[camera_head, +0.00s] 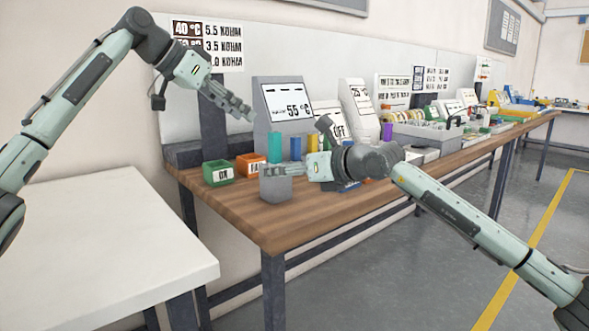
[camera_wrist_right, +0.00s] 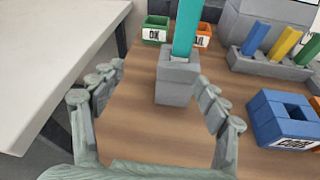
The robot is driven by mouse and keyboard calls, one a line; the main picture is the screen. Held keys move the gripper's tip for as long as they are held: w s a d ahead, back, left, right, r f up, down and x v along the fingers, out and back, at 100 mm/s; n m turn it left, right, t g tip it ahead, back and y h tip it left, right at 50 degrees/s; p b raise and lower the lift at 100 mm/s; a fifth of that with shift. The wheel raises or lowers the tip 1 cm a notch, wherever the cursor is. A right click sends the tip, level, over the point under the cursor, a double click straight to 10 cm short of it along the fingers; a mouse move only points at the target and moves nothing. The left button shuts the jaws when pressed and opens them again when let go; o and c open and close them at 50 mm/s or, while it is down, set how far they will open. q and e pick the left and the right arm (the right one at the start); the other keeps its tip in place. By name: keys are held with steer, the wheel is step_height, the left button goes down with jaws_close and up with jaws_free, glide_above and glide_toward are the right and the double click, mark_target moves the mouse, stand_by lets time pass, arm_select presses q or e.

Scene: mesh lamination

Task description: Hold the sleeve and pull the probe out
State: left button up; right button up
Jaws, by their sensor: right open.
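A grey block-shaped sleeve (camera_wrist_right: 177,86) stands upright on the wooden bench, with a teal probe (camera_wrist_right: 187,30) standing in its top. In the head view the sleeve (camera_head: 277,189) is near the bench's front left corner, and the teal probe (camera_head: 275,147) rises above it. My right gripper (camera_wrist_right: 155,82) is open, with its fingers on either side in front of the sleeve; I cannot tell whether they touch it. My left gripper (camera_head: 244,110) is in the air, above and left of the probe, apart from it. Its fingers show side-on, so its opening is unclear.
A green bin (camera_head: 218,173) and an orange bin (camera_head: 248,165) stand behind the sleeve. A grey rack (camera_wrist_right: 245,64) holds several coloured probes at the right, near a blue labelled block (camera_wrist_right: 285,121). A display reading 55 °C (camera_head: 285,105) stands behind. A white table (camera_head: 100,240) is at left.

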mark_target(276, 182)
steer(key=shift+w+d+h, duration=0.55)
steer(key=shift+d+h, duration=0.25)
steer(key=shift+h, duration=0.1)
steer(key=shift+w+f, duration=0.15)
steer(key=shift+w, duration=0.1)
steer(key=x, duration=0.7)
steer(key=shift+a, duration=0.1)
jaws_close()
stand_by(0.6)
